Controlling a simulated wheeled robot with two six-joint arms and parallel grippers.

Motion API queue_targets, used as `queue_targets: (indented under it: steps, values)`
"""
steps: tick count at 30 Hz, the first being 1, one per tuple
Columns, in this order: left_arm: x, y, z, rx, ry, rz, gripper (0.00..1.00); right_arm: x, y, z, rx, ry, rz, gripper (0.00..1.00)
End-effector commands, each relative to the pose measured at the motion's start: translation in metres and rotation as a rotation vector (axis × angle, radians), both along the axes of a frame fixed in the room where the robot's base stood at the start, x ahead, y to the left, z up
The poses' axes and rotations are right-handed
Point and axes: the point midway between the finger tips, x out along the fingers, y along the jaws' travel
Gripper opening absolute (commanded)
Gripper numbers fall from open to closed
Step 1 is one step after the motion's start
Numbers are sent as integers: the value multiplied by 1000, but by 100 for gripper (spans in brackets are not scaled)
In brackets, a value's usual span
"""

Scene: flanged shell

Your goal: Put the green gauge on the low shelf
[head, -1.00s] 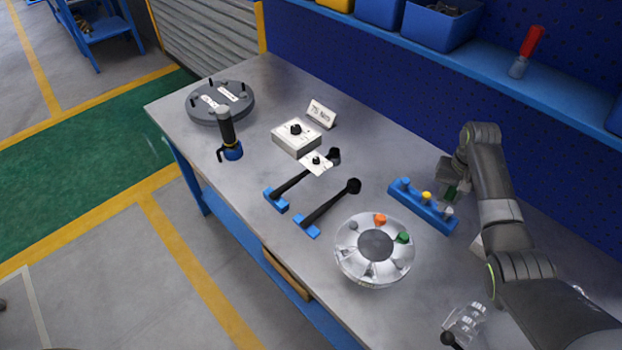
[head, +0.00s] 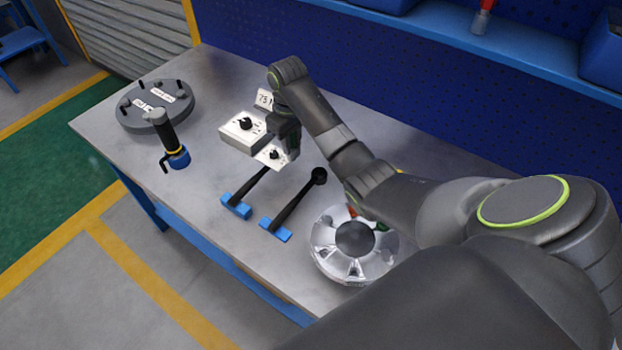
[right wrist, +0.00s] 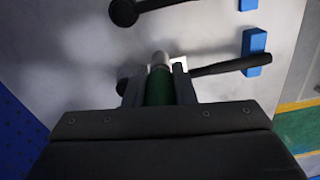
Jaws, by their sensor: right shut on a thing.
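My right gripper (right wrist: 158,88) is shut on the green gauge (right wrist: 160,86), a green cylinder with a pale rounded tip between its two fingers. In the head view the right gripper (head: 287,150) hangs over the bench beside the white box with a black knob (head: 243,131). The gauge is hard to make out there. My left gripper is in neither view. A blue shelf (head: 520,52) runs along the back panel; I cannot tell whether it is the low one.
A silver round fixture (head: 325,262) stands at the front, partly behind my right arm. A grey flanged disc (head: 150,112) and a blue-based tool (head: 170,140) stand at the left.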

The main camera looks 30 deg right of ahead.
Motion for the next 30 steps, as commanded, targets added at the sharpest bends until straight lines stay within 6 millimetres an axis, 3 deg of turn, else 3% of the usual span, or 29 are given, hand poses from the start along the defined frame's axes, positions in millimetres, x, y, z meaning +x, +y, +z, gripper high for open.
queue_targets:
  steps: [4,8,18,20,30]
  values:
    - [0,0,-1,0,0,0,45,-5,1,12,-3,-2,122,0]
    - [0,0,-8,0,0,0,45,-7,2,7,-2,0,154,0]
    - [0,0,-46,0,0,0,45,-7,2,-43,-2,1,151,0]
    - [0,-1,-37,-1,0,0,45,-7,2,-45,-1,2,150,0]
    - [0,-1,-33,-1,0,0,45,-7,2,-84,-2,0,151,0]
